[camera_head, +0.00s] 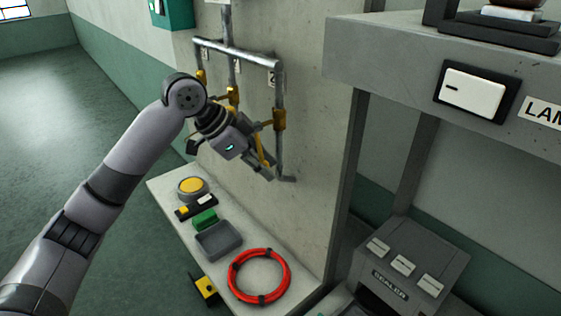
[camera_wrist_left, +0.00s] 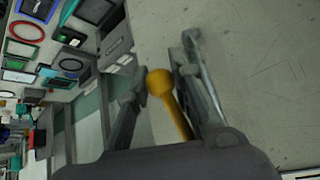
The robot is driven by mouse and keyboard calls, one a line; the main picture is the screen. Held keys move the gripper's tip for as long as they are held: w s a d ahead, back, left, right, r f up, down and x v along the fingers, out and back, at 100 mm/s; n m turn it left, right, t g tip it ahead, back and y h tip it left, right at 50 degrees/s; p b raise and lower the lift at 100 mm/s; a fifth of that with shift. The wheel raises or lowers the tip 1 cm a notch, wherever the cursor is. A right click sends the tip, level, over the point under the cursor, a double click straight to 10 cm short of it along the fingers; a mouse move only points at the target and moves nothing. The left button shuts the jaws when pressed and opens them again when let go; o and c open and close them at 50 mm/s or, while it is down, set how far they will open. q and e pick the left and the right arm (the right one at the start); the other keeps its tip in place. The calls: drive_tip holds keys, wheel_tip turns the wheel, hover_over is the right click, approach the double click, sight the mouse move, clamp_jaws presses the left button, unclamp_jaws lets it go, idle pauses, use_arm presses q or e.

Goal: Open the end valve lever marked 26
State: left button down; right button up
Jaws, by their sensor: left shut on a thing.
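Several yellow valves sit on the grey pipes on the wall. The end valve (camera_head: 279,120) is on the right-hand pipe, below a white tag (camera_head: 272,78) whose number I cannot read fully. Its yellow lever (camera_head: 261,150) points downward, partly hidden by my left gripper (camera_head: 264,170). In the left wrist view, the lever (camera_wrist_left: 175,112) with its round knob (camera_wrist_left: 160,82) lies between the two fingers of my left gripper, which is shut on it. My right gripper is not in view.
Below the pipes, a ledge holds a yellow button (camera_head: 192,186), a green block (camera_head: 204,219), a grey tray (camera_head: 219,240) and a red coiled hose (camera_head: 259,275). A grey post and shelf with a white switch (camera_head: 473,93) stand to the right.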

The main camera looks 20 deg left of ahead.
use_arm(q)
drive_tip(key=shift+w+a+m+t+y+p, duration=0.5)
drive_tip(key=shift+w+a+t+y+p, duration=0.15)
drive_tip(key=shift+a+t+y+p, duration=0.25)
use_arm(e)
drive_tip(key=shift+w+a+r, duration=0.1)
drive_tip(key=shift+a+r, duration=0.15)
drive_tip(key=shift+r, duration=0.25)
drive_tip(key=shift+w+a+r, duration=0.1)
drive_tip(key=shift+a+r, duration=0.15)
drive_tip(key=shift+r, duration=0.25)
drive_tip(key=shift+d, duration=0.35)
use_arm(q)
drive_tip(key=c, duration=1.4)
unclamp_jaws()
drive_tip(key=shift+f, duration=0.1)
drive_tip(key=shift+o, duration=0.2)
drive_tip(key=v, duration=1.2)
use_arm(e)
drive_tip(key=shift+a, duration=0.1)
